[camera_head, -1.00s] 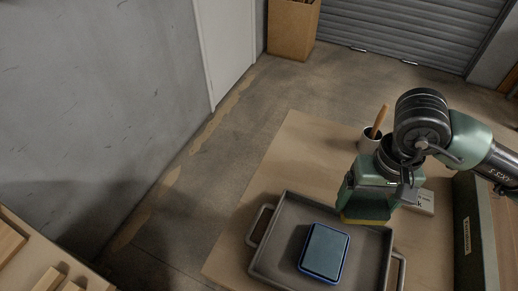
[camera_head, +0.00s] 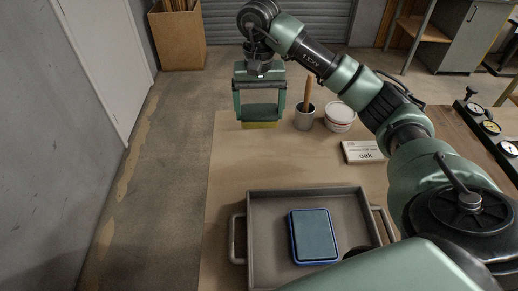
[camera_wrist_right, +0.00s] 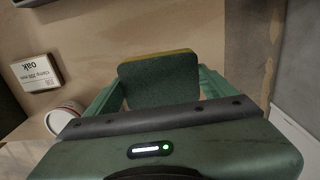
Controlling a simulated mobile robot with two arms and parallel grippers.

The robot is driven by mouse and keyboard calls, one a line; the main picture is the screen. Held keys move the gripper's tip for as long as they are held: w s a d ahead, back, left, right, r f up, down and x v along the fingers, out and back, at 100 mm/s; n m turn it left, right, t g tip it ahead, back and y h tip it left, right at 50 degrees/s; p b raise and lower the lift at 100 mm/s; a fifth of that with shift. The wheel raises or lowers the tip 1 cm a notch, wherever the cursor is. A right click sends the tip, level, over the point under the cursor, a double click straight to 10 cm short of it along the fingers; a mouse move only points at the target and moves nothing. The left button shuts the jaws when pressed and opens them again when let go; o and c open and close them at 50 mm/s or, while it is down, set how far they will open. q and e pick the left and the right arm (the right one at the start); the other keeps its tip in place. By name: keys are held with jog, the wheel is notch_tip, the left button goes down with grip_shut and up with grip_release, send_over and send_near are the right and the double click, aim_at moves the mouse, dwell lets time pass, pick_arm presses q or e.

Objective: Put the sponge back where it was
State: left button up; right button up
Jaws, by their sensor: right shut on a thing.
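My right gripper (camera_head: 259,117) is shut on a sponge (camera_head: 260,125), green with a yellow layer, near the far left corner of the wooden table (camera_head: 235,165). The sponge also shows between the fingers in the right wrist view (camera_wrist_right: 158,82). In the head view only its yellow lower edge shows clearly; I cannot tell whether it touches the table. A grey tray (camera_head: 262,215) with side handles stands at the near side, with a blue-rimmed, grey-blue rectangular pad (camera_head: 314,235) in it. My left gripper is not in view.
A cup with a wooden-handled tool (camera_head: 304,117), a white tub (camera_head: 340,116) and an "oak" card (camera_head: 362,152) stand to the right of the gripper. Dials (camera_head: 490,127) line the far right. Bare tabletop lies between the gripper and the tray.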

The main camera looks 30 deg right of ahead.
jog(key=p, duration=0.1)
send_over(260, 155)
notch_tip(260, 155, down, 9)
jog(key=shift+f, duration=0.1)
notch_tip(260, 155, down, 4)
jog(key=shift+f+p, duration=0.1)
jog(key=shift+p, duration=0.4)
jog(key=shift+w, duration=0.1)
jog(key=shift+f, duration=0.15)
jog(key=o, duration=1.2)
jog(key=shift+c, duration=0.2)
